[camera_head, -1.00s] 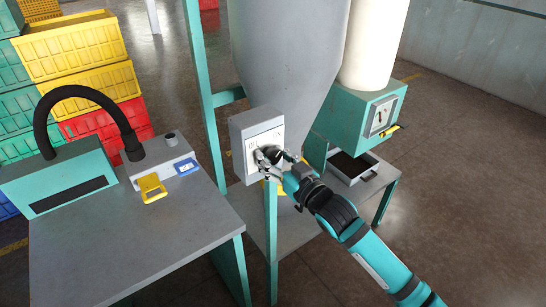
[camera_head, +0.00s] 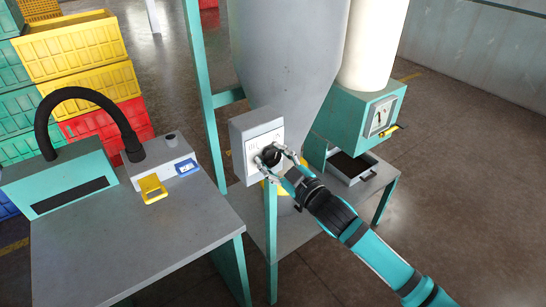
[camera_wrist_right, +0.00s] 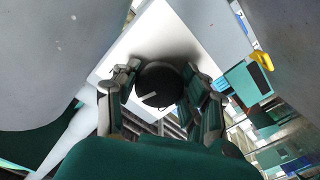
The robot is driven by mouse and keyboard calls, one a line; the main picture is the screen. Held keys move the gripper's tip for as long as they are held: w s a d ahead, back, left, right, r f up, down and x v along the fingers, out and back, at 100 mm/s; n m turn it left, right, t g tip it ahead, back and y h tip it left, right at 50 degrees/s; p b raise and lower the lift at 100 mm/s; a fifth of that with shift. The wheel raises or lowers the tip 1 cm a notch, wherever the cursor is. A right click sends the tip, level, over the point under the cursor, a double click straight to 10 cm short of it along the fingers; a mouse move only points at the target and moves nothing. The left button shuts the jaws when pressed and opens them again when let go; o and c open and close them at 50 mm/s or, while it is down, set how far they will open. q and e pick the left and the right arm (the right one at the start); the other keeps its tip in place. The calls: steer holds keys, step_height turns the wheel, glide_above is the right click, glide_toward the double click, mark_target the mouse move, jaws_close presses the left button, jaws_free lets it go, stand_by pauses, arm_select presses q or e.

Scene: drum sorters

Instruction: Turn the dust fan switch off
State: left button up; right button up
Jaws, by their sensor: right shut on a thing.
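A grey switch box (camera_head: 239,152) with a white front plate is fixed to the green frame below the grey hopper. A round black knob (camera_head: 271,156) sits on its front, low on the plate. In the right wrist view the knob (camera_wrist_right: 158,86) shows a white pointer line. My right gripper (camera_head: 273,158) is shut on the knob, one finger on each side; the fingers also show in the wrist view (camera_wrist_right: 160,92). The lettering on the plate is too small to read. My left gripper is not in view.
A grey table (camera_head: 130,242) with a teal machine and a black hose (camera_head: 85,92) stands at the left. A teal unit (camera_head: 350,115) with a gauge and a yellow handle is at the right, above a dark tray (camera_head: 352,168). Floor at the right is clear.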

steer(key=n+p, duration=0.1)
steer(key=n, duration=0.5)
steer(key=shift+n, duration=0.3)
steer(key=n+p, duration=0.1)
steer(key=n, duration=0.4)
steer(key=shift+n, duration=0.4)
steer(key=o, duration=1.2)
steer(key=shift+d, duration=0.1)
steer(key=shift+s+d, duration=0.2)
steer(key=shift+s, duration=0.1)
steer(key=v, duration=1.1)
steer(key=shift+s+r, duration=0.1)
